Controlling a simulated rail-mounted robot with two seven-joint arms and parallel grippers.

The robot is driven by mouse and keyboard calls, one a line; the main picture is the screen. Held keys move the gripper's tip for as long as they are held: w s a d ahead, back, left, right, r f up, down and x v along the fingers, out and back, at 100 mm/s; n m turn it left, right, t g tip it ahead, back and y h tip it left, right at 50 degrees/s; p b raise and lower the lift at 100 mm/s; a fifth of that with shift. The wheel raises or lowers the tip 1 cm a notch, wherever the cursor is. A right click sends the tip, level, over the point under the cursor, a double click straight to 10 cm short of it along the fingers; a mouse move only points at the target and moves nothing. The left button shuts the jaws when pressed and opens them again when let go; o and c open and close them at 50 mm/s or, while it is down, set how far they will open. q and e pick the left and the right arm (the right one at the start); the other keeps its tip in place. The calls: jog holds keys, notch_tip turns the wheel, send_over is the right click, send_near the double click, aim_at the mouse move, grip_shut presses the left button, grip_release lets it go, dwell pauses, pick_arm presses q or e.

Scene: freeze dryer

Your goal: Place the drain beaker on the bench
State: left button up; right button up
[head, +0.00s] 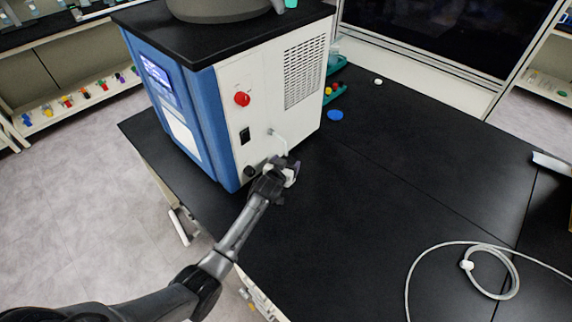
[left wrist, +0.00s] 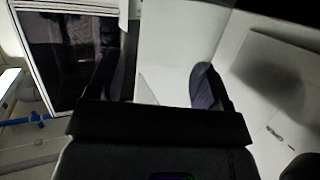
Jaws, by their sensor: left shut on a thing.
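My left gripper (head: 279,178) is at the lower front corner of the freeze dryer (head: 262,101), close to its white side panel. It is shut on a small pale object, which I take to be the drain beaker (head: 291,172). It is mostly hidden by the gripper, and I cannot tell whether it touches the bench (head: 350,210). A thin pale drain tube (head: 279,141) comes out of the panel just above it. In the left wrist view, a white surface fills the space between the two dark fingers of my left gripper (left wrist: 157,85). My right gripper is not in view.
A coiled white hose (head: 492,270) lies at the right front. A blue disc (head: 335,115), a small white cap (head: 378,81) and green trays (head: 333,93) with small coloured items are at the back.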

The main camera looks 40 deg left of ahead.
pick_arm(q)
jog(key=shift+f, duration=0.15)
jog(key=o, duration=1.3)
